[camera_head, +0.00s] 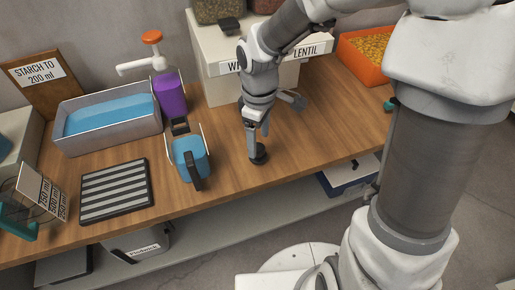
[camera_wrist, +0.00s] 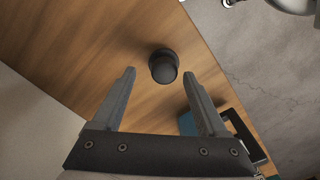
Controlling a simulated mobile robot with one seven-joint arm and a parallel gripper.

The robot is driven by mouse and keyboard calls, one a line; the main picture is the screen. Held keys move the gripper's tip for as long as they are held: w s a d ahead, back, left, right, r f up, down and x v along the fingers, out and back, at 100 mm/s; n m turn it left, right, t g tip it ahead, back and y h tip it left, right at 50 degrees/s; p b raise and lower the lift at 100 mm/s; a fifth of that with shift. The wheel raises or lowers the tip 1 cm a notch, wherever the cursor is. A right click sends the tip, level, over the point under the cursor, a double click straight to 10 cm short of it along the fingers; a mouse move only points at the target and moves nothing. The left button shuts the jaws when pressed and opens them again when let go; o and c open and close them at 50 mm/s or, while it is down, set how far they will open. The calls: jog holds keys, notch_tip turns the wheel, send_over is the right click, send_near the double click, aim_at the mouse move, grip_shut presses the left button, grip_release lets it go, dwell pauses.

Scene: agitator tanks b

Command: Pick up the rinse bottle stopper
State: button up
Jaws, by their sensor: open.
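A small dark round stopper (camera_wrist: 163,66), which looks like the rinse bottle stopper, stands on the wooden bench near its front edge. It also shows in the head view (camera_head: 259,155), partly covered by a finger. My gripper (camera_wrist: 159,72) is open and points down at it. In the wrist view the stopper appears between the two fingertips, with gaps on both sides. In the head view my gripper (camera_head: 257,146) is right over the stopper; whether the fingertips reach down around it is hard to tell. Nothing is held.
A blue jug with a dark handle (camera_head: 188,158) stands left of my gripper. A striped mat (camera_head: 116,190) lies at left.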

aim_at(258, 147)
jog(key=f, duration=0.1)
jog(key=f+b, duration=0.1)
jog(key=f, duration=0.1)
jog(key=f+b, duration=0.1)
jog(key=f, duration=0.1)
jog(key=shift+s+a+f, duration=0.1)
jog(key=shift+s+a, duration=0.05)
jog(key=shift+s, duration=0.15)
jog(key=c, duration=1.2)
jog(key=shift+r, duration=0.2)
notch_tip(258, 147, up, 4)
jog(key=shift+r+p, duration=0.2)
jog(key=shift+p, duration=0.85)
jog(key=s+d+r+p, duration=0.1)
jog(key=s+r, duration=0.1)
jog(key=s, duration=0.1)
jog(key=s+d+r+p, duration=0.1)
jog(key=s+r, duration=0.1)
jog(key=s, duration=0.2)
jog(key=s+d+r+p, duration=0.1)
jog(key=s+d+r, duration=0.1)
jog(key=s, duration=0.2)
jog(key=shift+r, duration=0.2)
